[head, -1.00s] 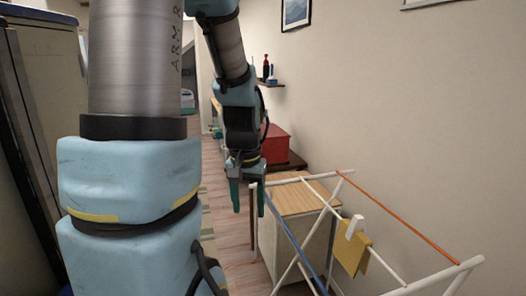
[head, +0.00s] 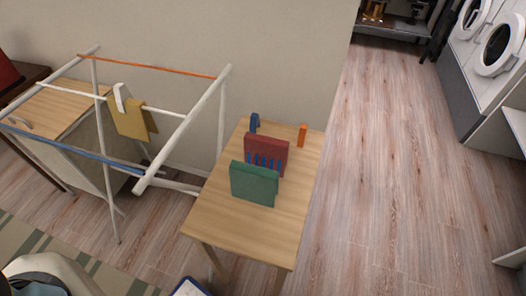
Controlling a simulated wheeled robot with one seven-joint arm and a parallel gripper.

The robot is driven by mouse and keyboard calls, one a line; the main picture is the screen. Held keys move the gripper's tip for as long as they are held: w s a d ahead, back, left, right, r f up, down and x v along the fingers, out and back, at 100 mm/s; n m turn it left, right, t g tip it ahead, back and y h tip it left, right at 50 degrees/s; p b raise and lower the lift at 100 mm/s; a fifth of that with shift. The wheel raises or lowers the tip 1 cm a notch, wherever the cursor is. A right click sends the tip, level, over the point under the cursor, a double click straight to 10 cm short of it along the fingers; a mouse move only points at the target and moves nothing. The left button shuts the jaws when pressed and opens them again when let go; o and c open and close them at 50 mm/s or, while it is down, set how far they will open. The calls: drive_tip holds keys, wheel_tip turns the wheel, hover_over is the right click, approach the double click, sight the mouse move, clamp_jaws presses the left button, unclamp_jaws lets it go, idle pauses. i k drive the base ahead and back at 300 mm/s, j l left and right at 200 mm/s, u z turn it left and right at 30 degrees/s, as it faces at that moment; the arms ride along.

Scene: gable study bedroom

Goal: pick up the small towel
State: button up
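A yellow cloth (head: 133,122), the likely small towel, hangs over a white bar of the drying rack (head: 184,125) at the left of the head view. A smaller white piece (head: 121,97) sits on the same bar, overlapping the cloth's upper left; I cannot tell if it is a cloth or a clip. The rack also has an orange bar along the wall side and a blue bar on the near side. My gripper is out of the head view now.
A wooden table (head: 221,213) right of the rack bears a green block (head: 254,184), a red piece with blue stripes (head: 266,156) and small blue and orange items. A wooden-topped cabinet (head: 52,108) stands behind the rack. Floor (head: 385,190) is open toward the washers (head: 497,47).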

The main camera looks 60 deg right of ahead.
sight(267, 152)
drive_tip(key=k+z, duration=0.25)
drive_tip(key=k+l+z, duration=0.1)
drive_tip(key=z, duration=0.2)
drive_tip(key=l+z, duration=0.2)
